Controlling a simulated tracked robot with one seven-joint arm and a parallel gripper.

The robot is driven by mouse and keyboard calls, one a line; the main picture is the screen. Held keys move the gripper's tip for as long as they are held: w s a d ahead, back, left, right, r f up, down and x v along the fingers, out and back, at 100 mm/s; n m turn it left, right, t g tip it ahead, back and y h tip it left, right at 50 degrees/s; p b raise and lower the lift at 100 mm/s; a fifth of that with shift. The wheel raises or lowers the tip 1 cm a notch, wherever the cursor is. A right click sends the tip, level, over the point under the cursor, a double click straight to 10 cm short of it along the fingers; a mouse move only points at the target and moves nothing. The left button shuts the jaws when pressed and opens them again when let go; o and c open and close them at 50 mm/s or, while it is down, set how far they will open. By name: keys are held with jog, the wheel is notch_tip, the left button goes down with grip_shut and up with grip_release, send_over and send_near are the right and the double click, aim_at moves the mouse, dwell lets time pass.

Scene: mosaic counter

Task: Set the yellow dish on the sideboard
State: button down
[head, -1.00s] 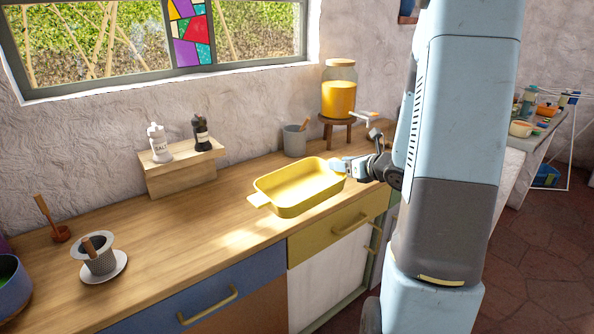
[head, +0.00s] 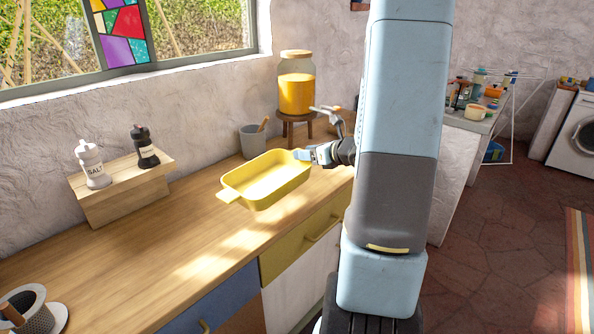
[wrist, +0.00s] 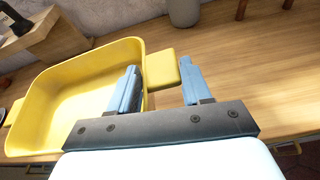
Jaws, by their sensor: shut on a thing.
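The yellow dish (head: 262,184) is a rectangular baking dish with a tab handle at each end. In the head view it is at the counter's front part, over the wood; I cannot tell whether it touches the wood. My gripper (head: 302,156) is at its right end, shut on that end. In the wrist view the dish (wrist: 85,92) is left of centre, and the fingers of my gripper (wrist: 160,88) sit either side of its right wall and handle. The sideboard is not plainly identifiable; a far surface with dishes (head: 478,122) stands at the right.
The wooden counter (head: 170,232) holds a riser (head: 125,190) with salt and pepper mills, a grey mug (head: 252,140), a juice jar (head: 296,85) on a stool, and a mortar (head: 28,312). Open tiled floor (head: 500,220) lies at the right, with a striped rug (head: 580,262).

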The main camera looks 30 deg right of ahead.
jog(key=w+f, duration=0.2)
jog(key=w+d+f, duration=0.1)
jog(key=w+f, duration=0.1)
jog(key=w, duration=0.1)
jog(key=w+d+f, duration=0.1)
jog(key=w+f, duration=0.2)
jog(key=shift+w+d+f, duration=0.1)
jog(key=shift+w+f, duration=0.1)
jog(key=shift+f, duration=1.65)
jog(key=shift+c, duration=2.2)
grip_release()
jog(key=shift+s, duration=0.15)
